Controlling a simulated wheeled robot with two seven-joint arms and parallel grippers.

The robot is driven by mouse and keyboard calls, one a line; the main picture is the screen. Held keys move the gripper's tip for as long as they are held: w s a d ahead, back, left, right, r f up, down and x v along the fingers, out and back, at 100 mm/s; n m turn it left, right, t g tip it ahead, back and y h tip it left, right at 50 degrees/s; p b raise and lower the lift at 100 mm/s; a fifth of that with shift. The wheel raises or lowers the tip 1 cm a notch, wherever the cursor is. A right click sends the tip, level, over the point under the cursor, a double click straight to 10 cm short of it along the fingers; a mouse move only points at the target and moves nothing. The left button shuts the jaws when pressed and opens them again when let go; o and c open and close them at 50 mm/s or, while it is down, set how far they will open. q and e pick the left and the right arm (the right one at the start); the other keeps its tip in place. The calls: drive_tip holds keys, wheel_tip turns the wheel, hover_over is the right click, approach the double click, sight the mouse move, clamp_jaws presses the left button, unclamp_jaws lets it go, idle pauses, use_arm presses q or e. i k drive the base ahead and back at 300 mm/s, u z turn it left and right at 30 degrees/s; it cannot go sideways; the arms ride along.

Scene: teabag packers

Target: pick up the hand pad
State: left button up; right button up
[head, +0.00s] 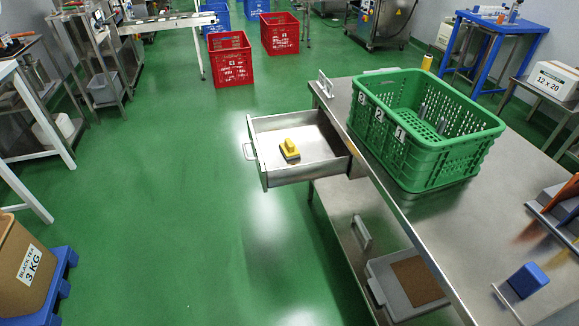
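A yellow block with a raised grip on top, which looks like the hand pad (289,149), lies in the open metal drawer (262,171). It rests on the drawer floor, apart from the walls. The drawer sticks out from the left side of the steel table (437,232). Neither of my grippers shows in the head view.
A green crate (434,152) with numbered labels stands on the table, right of the drawer. A blue block (528,280) sits near the table's front right. A grey bin (391,297) is below the tabletop. Green floor left of the drawer is clear. Red crates (230,65) stand farther back.

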sight(288, 150)
drive_tip(key=z, duration=0.05)
drive_tip(key=k, duration=0.65)
drive_tip(key=u, duration=0.85)
drive_tip(key=i, duration=1.65)
drive_tip(key=z, duration=0.95)
